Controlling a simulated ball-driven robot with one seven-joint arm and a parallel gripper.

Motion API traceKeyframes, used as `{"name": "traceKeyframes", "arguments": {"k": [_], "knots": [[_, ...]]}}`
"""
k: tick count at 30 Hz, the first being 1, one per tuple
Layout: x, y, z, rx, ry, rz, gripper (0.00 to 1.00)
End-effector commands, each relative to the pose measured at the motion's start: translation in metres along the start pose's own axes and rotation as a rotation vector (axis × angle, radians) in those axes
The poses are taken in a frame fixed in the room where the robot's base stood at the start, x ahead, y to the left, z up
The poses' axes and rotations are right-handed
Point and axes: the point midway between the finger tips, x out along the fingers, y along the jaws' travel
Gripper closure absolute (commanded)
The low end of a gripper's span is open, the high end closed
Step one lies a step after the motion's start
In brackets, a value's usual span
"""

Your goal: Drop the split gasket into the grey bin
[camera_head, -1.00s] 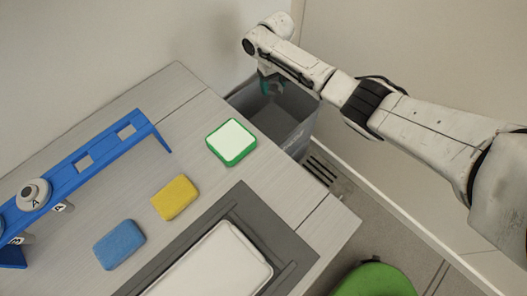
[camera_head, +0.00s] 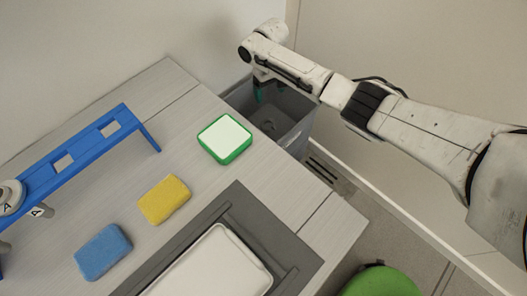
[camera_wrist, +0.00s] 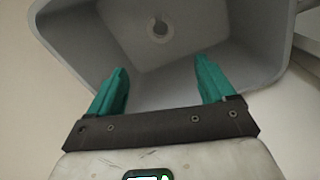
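The grey bin (camera_head: 299,138) stands on the floor beyond the far right end of the table. My gripper (camera_head: 262,93) hangs above it, pointing down over its opening. In the wrist view, its two teal fingers (camera_wrist: 161,68) are spread wide with nothing between them. A small grey ring (camera_wrist: 160,28), which looks like the split gasket, lies on the floor of the bin (camera_wrist: 215,30). It is small, and its slit is hard to make out. In the head view it is only a faint dark shape inside the bin.
On the table (camera_head: 180,110) are a green-rimmed white block (camera_head: 225,138), a yellow sponge (camera_head: 164,199), a blue sponge (camera_head: 103,251) and a grey-framed white tray (camera_head: 213,268). A blue rack (camera_head: 85,146) stands left. A green stool (camera_head: 382,281) is at the lower right.

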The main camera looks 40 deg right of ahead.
Motion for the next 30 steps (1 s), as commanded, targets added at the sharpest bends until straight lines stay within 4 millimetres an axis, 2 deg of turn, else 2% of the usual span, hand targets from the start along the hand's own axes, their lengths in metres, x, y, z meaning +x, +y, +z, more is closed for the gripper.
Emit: {"name": "traceKeyframes", "arguments": {"k": [3, 10, 14, 24, 30], "knots": [[0.0, 0.0, 0.0, 0.0, 0.0, 0.0, 0.06], [0.0, 0.0, 0.0, 0.0, 0.0, 0.0, 0.06], [-0.009, 0.0, 0.0, 0.0, 0.001, -0.001, 0.06], [-0.07, -0.001, -0.001, -0.001, 0.002, -0.002, 0.06], [-0.098, 0.0, 0.0, 0.0, 0.001, 0.0, 0.06]]}}
